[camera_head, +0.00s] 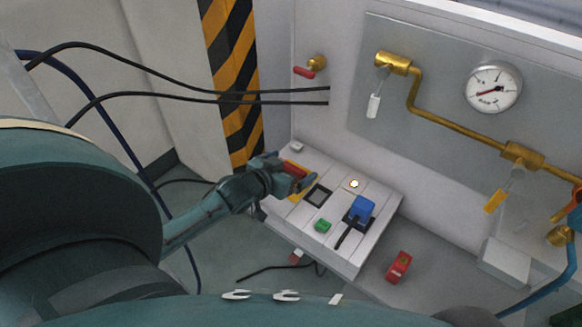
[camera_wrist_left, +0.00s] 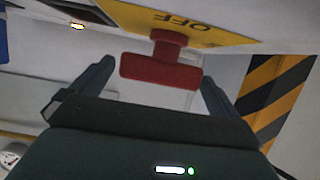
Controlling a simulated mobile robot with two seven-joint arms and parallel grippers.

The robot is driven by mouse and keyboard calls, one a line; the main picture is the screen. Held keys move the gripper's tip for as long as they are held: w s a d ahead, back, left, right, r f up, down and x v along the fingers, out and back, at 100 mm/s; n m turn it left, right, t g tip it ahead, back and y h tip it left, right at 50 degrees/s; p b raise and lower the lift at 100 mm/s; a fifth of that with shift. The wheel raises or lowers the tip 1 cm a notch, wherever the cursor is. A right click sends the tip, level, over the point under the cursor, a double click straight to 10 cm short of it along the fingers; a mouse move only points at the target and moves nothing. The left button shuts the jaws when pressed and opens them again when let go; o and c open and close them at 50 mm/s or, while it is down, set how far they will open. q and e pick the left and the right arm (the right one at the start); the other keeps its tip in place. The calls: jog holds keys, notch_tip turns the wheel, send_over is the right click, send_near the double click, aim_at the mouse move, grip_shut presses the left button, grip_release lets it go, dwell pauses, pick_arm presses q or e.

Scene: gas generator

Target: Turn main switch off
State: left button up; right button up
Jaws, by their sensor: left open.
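The main switch is a red handle (camera_head: 294,169) on a yellow plate at the left end of the white control panel (camera_head: 372,190). In the left wrist view the red handle (camera_wrist_left: 160,72) stands out from the yellow plate (camera_wrist_left: 185,25), which shows the word OFF. My left gripper (camera_head: 300,180) is at the switch. In the left wrist view its open fingers (camera_wrist_left: 150,85) stand on either side of the red handle, with gaps visible. The handle's bar lies across the space between the fingers. My right gripper is not in view.
The panel also has a dark square (camera_head: 319,195), a green button (camera_head: 322,226), a blue plug (camera_head: 361,208) and a lit lamp (camera_head: 354,184). A red object (camera_head: 398,266) lies to the right below. Brass pipes (camera_head: 450,120) and a gauge (camera_head: 493,87) are on the wall.

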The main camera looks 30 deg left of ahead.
pick_arm(q)
jog(key=shift+w+f, duration=0.1)
jog(key=shift+w, duration=0.2)
jog(key=shift+c, duration=0.4)
jog(key=c, duration=1.2)
